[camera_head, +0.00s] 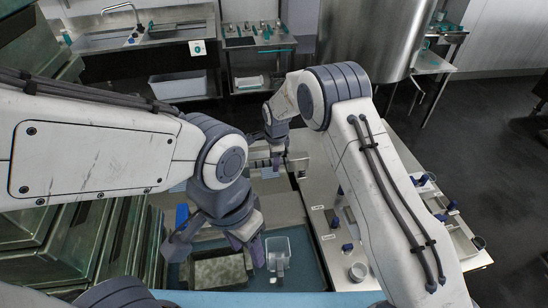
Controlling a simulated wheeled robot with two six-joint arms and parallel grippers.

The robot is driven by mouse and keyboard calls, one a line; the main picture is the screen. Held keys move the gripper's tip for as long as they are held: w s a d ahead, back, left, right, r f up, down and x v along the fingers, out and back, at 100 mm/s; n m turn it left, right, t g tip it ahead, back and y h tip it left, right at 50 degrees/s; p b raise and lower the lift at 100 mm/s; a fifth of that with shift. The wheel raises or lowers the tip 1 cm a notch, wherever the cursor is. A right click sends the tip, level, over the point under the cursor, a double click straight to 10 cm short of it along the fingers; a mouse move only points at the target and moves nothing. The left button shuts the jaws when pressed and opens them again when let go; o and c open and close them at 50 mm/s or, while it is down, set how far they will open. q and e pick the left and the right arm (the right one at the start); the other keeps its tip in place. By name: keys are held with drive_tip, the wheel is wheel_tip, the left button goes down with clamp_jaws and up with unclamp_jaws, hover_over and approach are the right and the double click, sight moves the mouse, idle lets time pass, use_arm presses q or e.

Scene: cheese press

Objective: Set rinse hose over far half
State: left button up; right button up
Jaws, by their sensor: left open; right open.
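I cannot pick out a rinse hose in the head view. My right gripper (275,162) is farther off, near the far end of the worktop. It is open but small, and its arm hides part of the area around it. A blue upright piece (182,214) stands left of my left gripper.
A pale counter (335,262) with labelled spots, small blue-handled tools and a metal cup (357,271) lies right of the basin. A sink bench (140,38) and a large steel vat (375,35) stand at the back.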

drive_tip(key=shift+c, duration=0.3)
clamp_jaws()
idle(1.2)
